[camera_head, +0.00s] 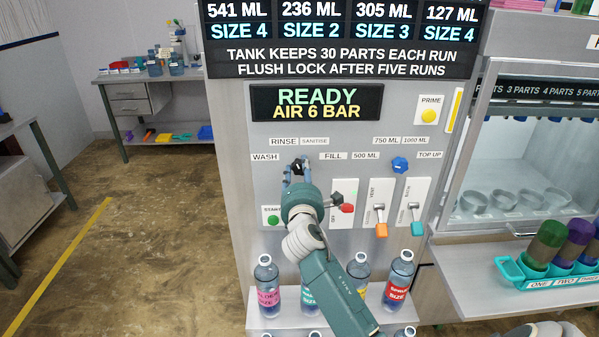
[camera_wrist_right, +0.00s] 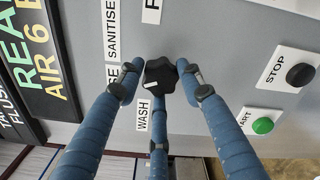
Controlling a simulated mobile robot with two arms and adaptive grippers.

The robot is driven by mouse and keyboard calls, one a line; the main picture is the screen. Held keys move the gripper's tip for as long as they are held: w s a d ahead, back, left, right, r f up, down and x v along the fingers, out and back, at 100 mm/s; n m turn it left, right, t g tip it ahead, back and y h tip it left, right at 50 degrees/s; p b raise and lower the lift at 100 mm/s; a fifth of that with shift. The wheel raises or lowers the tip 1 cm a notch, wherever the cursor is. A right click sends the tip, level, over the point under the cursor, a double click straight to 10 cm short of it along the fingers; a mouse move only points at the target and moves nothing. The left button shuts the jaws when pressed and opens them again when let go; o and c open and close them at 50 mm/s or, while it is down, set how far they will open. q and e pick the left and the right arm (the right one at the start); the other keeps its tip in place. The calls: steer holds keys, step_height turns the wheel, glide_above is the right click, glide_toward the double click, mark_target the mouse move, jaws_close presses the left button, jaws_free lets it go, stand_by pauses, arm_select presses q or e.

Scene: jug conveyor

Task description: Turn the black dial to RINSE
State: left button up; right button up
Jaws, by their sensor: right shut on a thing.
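The black dial (camera_head: 298,165) sits on the grey machine panel, partly hidden by my right gripper (camera_head: 297,176). In the right wrist view the lobed dial (camera_wrist_right: 160,75) is between the blue fingers of my right gripper (camera_wrist_right: 165,84), which is shut on it. A small white mark on the dial lies on the side facing the WASH label (camera_wrist_right: 143,114); its exact setting is hard to read. The RINSE label (camera_head: 284,141) is above the dial to the left, with SANITISE (camera_head: 314,141) to the right. My left gripper is not in view.
A blue dial (camera_head: 400,165) is to the right. Below are the green START button (camera_head: 273,219), a red-tipped lever (camera_head: 346,208) and orange and teal switches (camera_head: 381,229). Bottles (camera_head: 266,285) stand on a shelf beneath my right arm. The screen (camera_head: 317,103) reads READY, AIR 6 BAR.

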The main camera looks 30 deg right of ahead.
steer(key=shift+d+r, duration=0.1)
steer(key=shift+r, duration=0.05)
steer(key=o, duration=1.1)
steer(key=shift+o, duration=0.2)
steer(key=shift+s, duration=0.1)
steer(key=v, duration=1.2)
